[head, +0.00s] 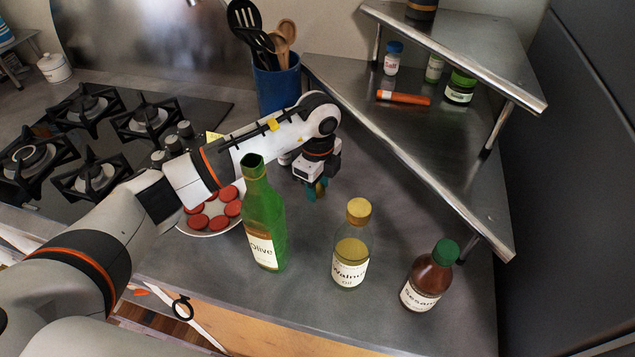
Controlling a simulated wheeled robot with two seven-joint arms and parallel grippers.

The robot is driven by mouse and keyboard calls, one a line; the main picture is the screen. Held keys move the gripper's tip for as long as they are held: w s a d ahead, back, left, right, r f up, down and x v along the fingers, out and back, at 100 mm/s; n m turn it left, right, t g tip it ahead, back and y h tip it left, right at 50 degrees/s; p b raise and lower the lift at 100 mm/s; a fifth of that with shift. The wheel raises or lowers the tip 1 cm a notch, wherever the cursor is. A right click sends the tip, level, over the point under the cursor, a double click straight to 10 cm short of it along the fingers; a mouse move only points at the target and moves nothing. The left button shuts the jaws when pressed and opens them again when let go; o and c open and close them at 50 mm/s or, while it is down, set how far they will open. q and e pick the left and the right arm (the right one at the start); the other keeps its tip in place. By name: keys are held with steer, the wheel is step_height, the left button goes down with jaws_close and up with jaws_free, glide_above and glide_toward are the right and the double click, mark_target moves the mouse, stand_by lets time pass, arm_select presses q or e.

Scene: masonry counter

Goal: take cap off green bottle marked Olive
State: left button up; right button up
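The green bottle (264,222) labelled Olive stands upright on the metal counter, left of the other two bottles. Its top looks like a dark open mouth, with no cap visible on it. My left gripper (317,190) points down behind and to the right of this bottle, apart from it. Its teal fingertips are small, with a yellowish-brown patch between them; I cannot tell whether that is a held cap or whether the fingers are shut. My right gripper is not in view.
A walnut oil bottle (351,248) with a gold cap and a sesame bottle (428,277) with a green cap stand to the right. A plate (212,229) with red slices sits behind the green bottle. A utensil crock (277,88) and metal shelf (420,165) stand behind.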

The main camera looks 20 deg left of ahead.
arm_select(q)
steer(key=shift+o, duration=0.9)
steer(key=shift+r, duration=0.1)
